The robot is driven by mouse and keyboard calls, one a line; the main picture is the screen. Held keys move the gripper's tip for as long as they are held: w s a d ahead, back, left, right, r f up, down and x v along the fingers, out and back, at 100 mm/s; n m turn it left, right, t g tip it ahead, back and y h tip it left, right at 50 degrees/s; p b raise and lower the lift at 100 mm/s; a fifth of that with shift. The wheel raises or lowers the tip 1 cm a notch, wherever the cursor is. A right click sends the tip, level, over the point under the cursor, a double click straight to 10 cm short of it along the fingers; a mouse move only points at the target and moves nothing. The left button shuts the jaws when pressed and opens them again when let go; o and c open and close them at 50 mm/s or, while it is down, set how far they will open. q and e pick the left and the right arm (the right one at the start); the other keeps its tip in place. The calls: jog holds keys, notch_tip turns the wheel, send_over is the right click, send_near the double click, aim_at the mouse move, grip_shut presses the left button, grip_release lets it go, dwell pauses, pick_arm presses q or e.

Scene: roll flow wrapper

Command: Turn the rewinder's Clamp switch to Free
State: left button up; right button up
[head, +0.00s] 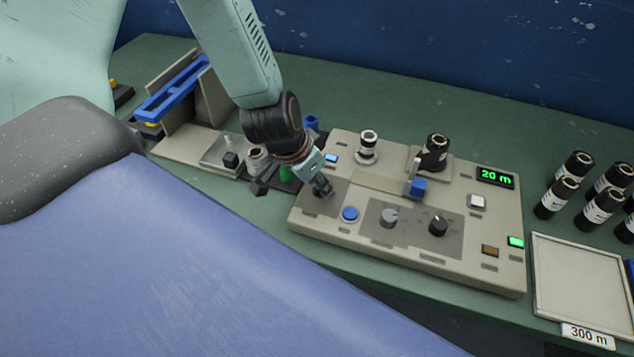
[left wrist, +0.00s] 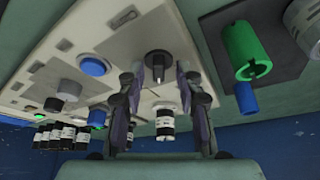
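The rewinder is a beige console (head: 460,262) with several knobs and buttons on its sloped top. Its left-end black rotary switch shows in the left wrist view (left wrist: 158,62); the switch labels are too small to read. My left gripper (head: 322,187) is over the console's left end, largely hiding that switch in the head view. In the left wrist view the fingers of my left gripper (left wrist: 160,76) are apart, one on each side of the black switch. I cannot tell whether they touch it. My right gripper is not in view.
A blue button (head: 349,214), a grey knob (head: 389,217) and a black knob (head: 438,227) sit right of the gripper. A black roll (head: 435,152) and a white-and-black roll (head: 368,146) stand behind. A green cylinder (left wrist: 246,50) is close beside. A tray (head: 580,275) lies right.

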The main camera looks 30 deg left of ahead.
pick_arm(q)
jog(key=shift+d+r, duration=0.1)
jog(key=shift+d, duration=0.05)
jog(key=shift+c, duration=1.4)
grip_shut()
jog(key=shift+n, duration=0.3)
jog(key=shift+n+y, duration=0.6)
jog(key=shift+n, duration=0.4)
jog(key=n+y, duration=0.1)
jog(key=n, duration=0.1)
jog(key=shift+d+n+p, duration=0.1)
jog(key=shift+n+p, duration=0.2)
jog(key=shift+p, duration=0.1)
jog(key=n+y+p, duration=0.1)
jog(key=n+p, duration=0.1)
jog(key=n, duration=0.1)
jog(key=shift+d+r+n+g, duration=0.1)
jog(key=shift+n+g, duration=0.2)
jog(key=shift+n+g+y+p, duration=0.3)
jog(key=shift+n+y+p, duration=0.3)
jog(key=shift+n+p, duration=1.25)
jog(key=shift+m, duration=0.25)
